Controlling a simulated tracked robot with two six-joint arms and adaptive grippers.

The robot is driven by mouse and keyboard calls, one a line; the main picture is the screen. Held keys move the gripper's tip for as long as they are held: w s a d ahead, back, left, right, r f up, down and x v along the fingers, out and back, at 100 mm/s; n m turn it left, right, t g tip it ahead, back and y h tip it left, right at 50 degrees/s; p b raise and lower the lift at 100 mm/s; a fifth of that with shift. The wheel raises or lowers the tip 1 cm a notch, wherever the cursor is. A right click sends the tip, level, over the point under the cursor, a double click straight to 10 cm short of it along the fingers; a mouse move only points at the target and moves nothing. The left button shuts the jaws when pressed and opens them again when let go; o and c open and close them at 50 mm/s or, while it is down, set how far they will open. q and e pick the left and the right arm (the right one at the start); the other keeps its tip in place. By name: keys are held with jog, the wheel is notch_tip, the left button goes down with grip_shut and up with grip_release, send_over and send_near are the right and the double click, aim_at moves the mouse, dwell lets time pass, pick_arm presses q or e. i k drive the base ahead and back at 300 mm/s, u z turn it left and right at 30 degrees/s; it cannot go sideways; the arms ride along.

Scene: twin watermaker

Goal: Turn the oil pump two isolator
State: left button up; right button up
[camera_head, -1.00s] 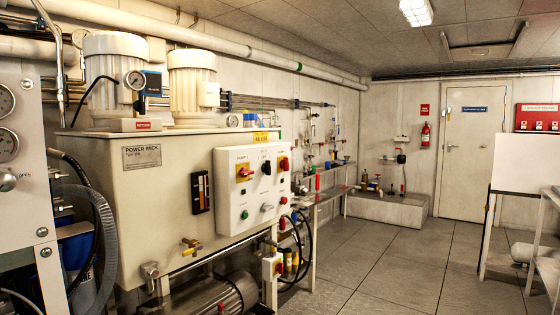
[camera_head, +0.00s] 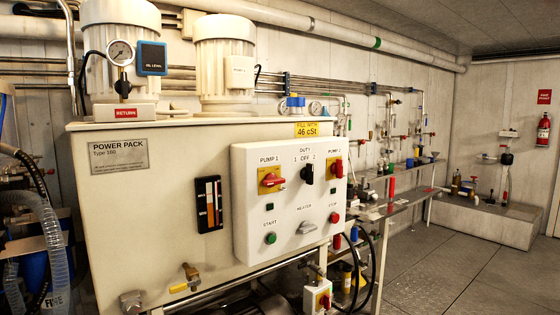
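The power pack (camera_head: 150,215) is a large cream tank with two pump motors on top. Its white control box (camera_head: 256,215) is on the front right. The pump 2 isolator (camera_head: 336,168) is a red rotary handle on a yellow plate at the box's upper right, under the label PUMP 2. The similar pump 1 isolator (camera_head: 271,181) is at the upper left. Between them is a black duty selector (camera_head: 307,173). Below are a green start button (camera_head: 270,238), a grey heater knob (camera_head: 306,228) and a red stop button (camera_head: 334,217). Neither gripper is in view.
A yellow-handled valve (camera_head: 186,280) sticks out from the tank's lower front. A small box with a red switch (camera_head: 318,298) and hanging black hoses are below the control box. A bench (camera_head: 404,183) stands behind to the right. Open floor (camera_head: 450,275) lies at the right.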

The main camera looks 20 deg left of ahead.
aim_at(337, 168)
jog(key=u, duration=0.4)
jog(key=i, duration=0.9)
jog(key=u, duration=0.55)
jog(key=k, duration=0.75)
jog(key=u, duration=0.2)
jog(key=i, duration=0.8)
jog(key=z, duration=0.1)
